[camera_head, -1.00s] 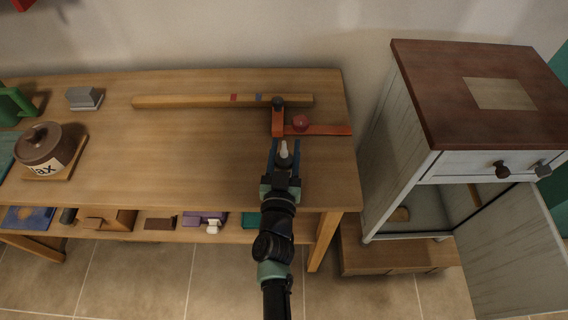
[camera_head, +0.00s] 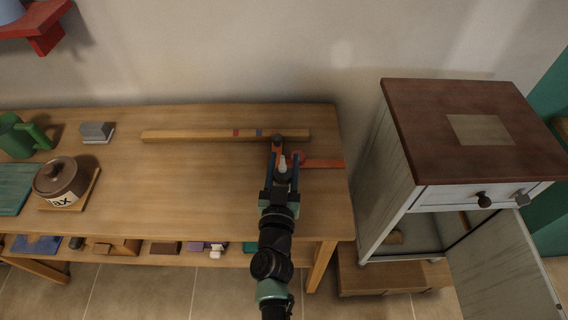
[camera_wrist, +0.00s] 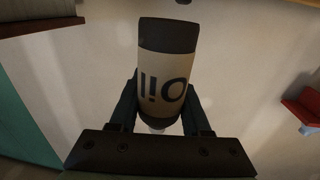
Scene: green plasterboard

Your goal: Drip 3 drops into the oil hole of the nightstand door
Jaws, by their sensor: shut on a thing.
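My gripper (camera_head: 281,178) is shut on an oil bottle (camera_wrist: 165,85), above the right part of the workbench. In the wrist view the bottle has a dark cap-like end, a pale band reading "Oil" and a pale tip between the fingers. In the head view its pale tip (camera_head: 283,163) shows between the blue fingers. The nightstand (camera_head: 455,130), grey-white with a brown top, stands right of the bench. Its lower door (camera_head: 505,265) hangs open toward the front right. I cannot make out an oil hole on it.
The workbench (camera_head: 200,175) holds a wax pot (camera_head: 58,180), a green can (camera_head: 22,137), a grey block (camera_head: 97,131), a long wooden bar (camera_head: 190,136) and a red tool (camera_head: 322,163). A wooden step (camera_head: 390,277) lies under the nightstand. A red shelf (camera_head: 45,35) hangs upper left.

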